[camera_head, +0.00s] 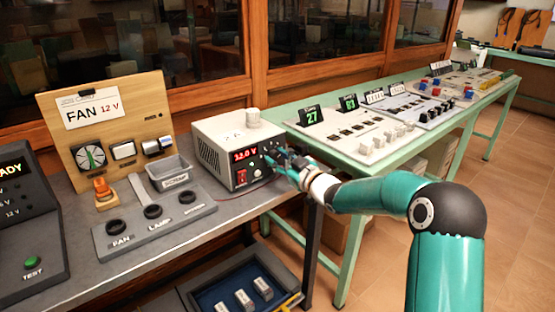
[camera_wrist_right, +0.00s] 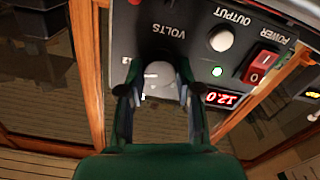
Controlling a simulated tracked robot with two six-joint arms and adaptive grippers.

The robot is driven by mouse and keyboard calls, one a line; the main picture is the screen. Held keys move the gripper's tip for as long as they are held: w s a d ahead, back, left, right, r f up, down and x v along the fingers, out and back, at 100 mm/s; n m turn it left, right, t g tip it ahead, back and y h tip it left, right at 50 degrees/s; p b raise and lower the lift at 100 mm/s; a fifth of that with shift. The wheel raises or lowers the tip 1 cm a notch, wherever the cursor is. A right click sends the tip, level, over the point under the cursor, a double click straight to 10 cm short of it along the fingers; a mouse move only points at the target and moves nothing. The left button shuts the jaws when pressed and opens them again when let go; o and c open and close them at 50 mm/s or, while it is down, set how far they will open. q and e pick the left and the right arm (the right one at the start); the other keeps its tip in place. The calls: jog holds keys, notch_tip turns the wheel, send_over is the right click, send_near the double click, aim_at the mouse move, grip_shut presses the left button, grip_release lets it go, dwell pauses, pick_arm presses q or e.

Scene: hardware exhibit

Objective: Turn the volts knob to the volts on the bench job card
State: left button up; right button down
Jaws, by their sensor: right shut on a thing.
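The job card (camera_head: 92,107) on the tan board reads FAN 12 V. The power supply (camera_head: 212,158) is a pale box with a dark front on the bench. My right gripper (camera_head: 284,163) is at the right part of the front panel. In the wrist view its fingers (camera_wrist_right: 160,92) are shut on the pale volts knob (camera_wrist_right: 160,76), beside the VOLTS label. My left gripper is not in view.
A red power switch (camera_wrist_right: 262,67) and a white output button (camera_wrist_right: 221,39) sit near my fingers. A grey tray (camera_head: 170,174) and a socket block (camera_head: 155,222) stand left of the supply. A green table (camera_head: 290,125) with exhibits lies right.

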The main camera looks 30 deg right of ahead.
jog(key=shift+m, duration=0.7)
jog(key=c, duration=0.8)
grip_release()
jog(key=s, duration=0.8)
jog(key=s+d, duration=0.1)
jog(key=s, duration=0.3)
jog(key=shift+f, duration=0.1)
jog(key=shift+a, duration=0.1)
